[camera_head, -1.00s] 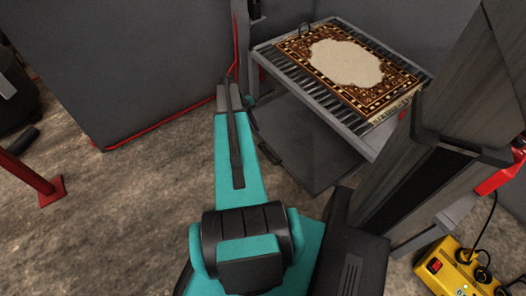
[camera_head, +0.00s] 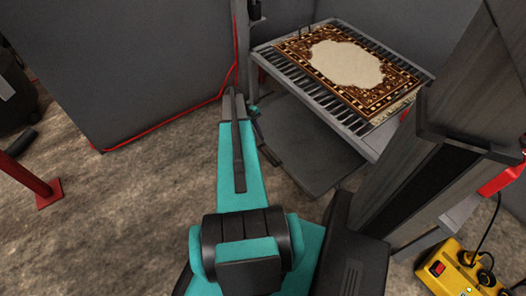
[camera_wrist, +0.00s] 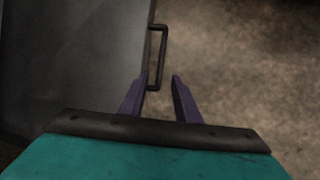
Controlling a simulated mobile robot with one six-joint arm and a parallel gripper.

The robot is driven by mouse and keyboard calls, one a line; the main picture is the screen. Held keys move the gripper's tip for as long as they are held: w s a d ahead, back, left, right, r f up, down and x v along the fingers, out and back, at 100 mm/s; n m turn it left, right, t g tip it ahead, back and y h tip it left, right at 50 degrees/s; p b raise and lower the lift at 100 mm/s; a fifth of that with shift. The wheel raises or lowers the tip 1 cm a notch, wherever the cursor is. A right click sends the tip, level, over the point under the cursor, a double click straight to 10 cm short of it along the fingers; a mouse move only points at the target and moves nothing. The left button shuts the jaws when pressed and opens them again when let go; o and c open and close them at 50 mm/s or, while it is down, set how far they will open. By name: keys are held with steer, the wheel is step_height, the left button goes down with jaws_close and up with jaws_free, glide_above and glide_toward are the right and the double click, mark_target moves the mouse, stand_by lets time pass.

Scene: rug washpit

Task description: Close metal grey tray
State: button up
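The metal grey tray (camera_head: 305,150) is a flat dark grey panel sticking out low under the slatted rack. In the wrist view the tray (camera_wrist: 70,60) fills the left side. A dark U-shaped handle (camera_wrist: 164,42) stands out from its right edge. My gripper (camera_wrist: 158,80) is open, with two purple fingers apart. The near end of the handle appears between the fingertips; I cannot tell whether they touch it. In the head view my gripper (camera_head: 258,128) is small and partly hidden behind my arm, beside the tray's left edge.
A slatted metal rack (camera_head: 350,125) with a patterned rug (camera_head: 345,68) stands above the tray. A grey panel (camera_head: 150,70) with red edging is at left. A red post (camera_head: 45,190) and a yellow power box (camera_head: 455,272) stand at the sides. Bare floor lies left of the tray.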

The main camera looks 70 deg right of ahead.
mark_target(265, 154)
steer(key=b+x, duration=0.2)
steer(key=x, duration=0.6)
steer(key=shift+s+f, duration=0.1)
steer(key=shift+f, duration=0.25)
